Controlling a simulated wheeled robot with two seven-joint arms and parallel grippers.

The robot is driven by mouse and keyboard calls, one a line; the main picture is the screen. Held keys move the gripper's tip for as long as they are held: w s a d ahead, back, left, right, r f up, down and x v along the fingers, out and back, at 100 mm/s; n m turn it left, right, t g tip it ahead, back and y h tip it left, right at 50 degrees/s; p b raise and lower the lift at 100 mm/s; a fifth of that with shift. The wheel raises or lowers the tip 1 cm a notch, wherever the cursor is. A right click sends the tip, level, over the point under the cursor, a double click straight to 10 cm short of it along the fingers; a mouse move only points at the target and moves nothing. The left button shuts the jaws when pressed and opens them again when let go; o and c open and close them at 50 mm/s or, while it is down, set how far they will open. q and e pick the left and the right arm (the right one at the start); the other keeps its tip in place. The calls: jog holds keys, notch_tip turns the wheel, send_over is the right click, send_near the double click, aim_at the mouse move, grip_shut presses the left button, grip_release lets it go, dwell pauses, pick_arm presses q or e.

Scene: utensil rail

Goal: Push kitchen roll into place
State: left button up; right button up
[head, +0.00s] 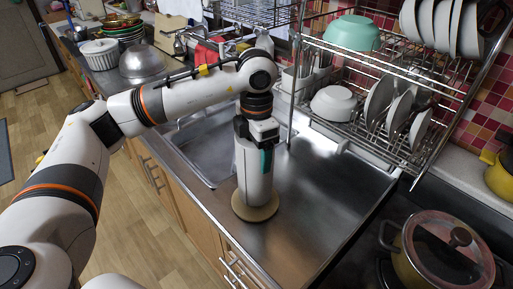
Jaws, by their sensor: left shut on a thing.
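The kitchen roll (254,178) is a white upright cylinder on a round wooden base (255,211). It stands on the steel worktop to the right of the sink, near the front edge. My left gripper (259,148) points down over the top of the roll and is shut on it. The gripper body hides the roll's top, and a teal strip shows at the gripper's right side. My right gripper is out of view.
A dish rack (345,128) with plates and bowls stands behind. A lidded pot (443,250) sits on the hob at the lower right. The sink (207,146) lies left of the roll. Bare steel worktop (325,200) is free to the right.

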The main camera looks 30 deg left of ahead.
pick_arm(q)
jog(key=shift+f+b, duration=1)
jog(key=shift+f, duration=0.3)
jog(key=o, duration=1.4)
jog(key=shift+r, duration=0.1)
jog(key=shift+r, duration=0.4)
jog(key=shift+r+b, duration=0.3)
jog(key=shift+r, duration=5.25)
jog(key=shift+f, duration=0.1)
